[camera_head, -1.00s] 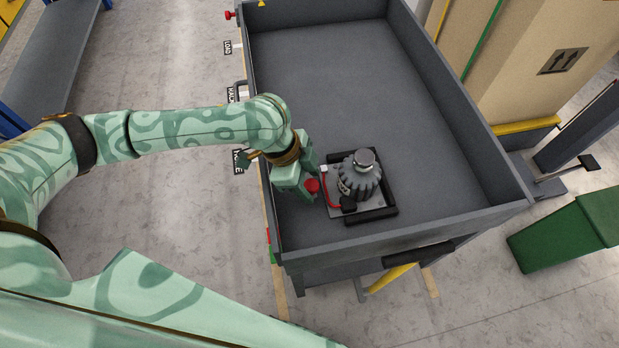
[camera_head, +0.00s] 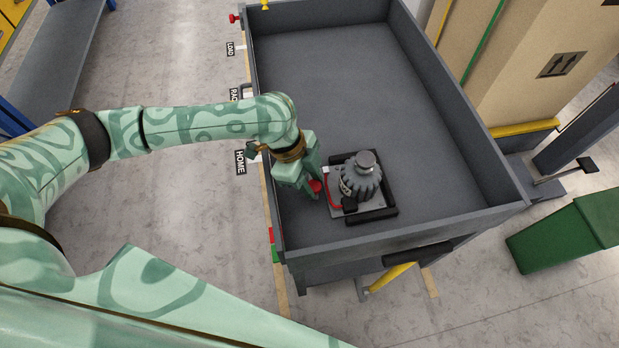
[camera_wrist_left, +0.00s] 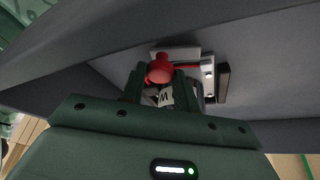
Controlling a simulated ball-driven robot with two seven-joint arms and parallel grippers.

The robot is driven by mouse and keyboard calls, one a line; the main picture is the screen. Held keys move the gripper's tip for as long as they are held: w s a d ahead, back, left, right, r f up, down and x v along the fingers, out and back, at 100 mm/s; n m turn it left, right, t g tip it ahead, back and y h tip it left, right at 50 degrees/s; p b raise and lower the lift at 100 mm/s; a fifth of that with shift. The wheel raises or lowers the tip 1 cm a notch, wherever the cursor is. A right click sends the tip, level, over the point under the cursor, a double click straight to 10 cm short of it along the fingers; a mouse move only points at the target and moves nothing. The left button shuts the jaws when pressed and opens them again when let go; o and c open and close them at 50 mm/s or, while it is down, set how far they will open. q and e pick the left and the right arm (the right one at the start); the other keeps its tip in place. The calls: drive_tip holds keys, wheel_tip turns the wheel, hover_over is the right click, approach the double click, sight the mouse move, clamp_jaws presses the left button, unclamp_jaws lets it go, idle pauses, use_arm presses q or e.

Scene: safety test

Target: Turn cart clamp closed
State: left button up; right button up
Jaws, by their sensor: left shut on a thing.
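The cart (camera_head: 340,68) is a grey, deep-walled tray. In its near left corner a grey ribbed part (camera_head: 362,181) with a round metal top sits on a small plate with a black edge (camera_head: 378,214). The clamp shows as a red handle (camera_head: 332,202) with a red knob at the plate's left side. My left gripper (camera_head: 314,188) reaches over the cart's left wall and is shut on the red knob. In the left wrist view the red knob (camera_wrist_left: 160,69) sits between the fingers (camera_wrist_left: 155,88). The clamp's base is partly hidden. My right gripper is not in view.
The cart's walls (camera_head: 400,238) stand close around the plate, left and front. Tall cardboard boxes (camera_head: 510,60) stand to the right of the cart. A green block (camera_head: 565,235) lies on the floor at right. The cart's far interior is empty.

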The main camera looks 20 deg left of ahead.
use_arm(q)
drive_tip(key=m, duration=0.1)
drive_tip(key=m+g+p, duration=0.1)
drive_tip(key=shift+w+r+m, duration=0.15)
drive_tip(key=shift+m, duration=0.25)
drive_tip(key=m+g, duration=0.1)
drive_tip(key=m, duration=0.3)
drive_tip(key=shift+w+d+g+y+p, duration=0.1)
drive_tip(key=shift+d+g+y+p, duration=0.05)
drive_tip(key=shift+g+y+p, duration=0.2)
drive_tip(key=m, duration=0.2)
drive_tip(key=m+g+y, duration=0.1)
drive_tip(key=m, duration=0.2)
drive_tip(key=shift+w+d+m+y, duration=0.1)
drive_tip(key=shift+m+y, duration=0.15)
drive_tip(key=shift+m, duration=0.05)
drive_tip(key=shift+m+g+y+p, duration=0.25)
drive_tip(key=shift+m+y+p, duration=0.25)
drive_tip(key=shift+m, duration=0.9)
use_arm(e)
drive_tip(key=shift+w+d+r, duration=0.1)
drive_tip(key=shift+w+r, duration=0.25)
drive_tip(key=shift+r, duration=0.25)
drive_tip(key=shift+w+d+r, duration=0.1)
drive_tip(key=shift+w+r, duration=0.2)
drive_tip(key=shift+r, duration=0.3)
use_arm(q)
drive_tip(key=shift+m, duration=0.3)
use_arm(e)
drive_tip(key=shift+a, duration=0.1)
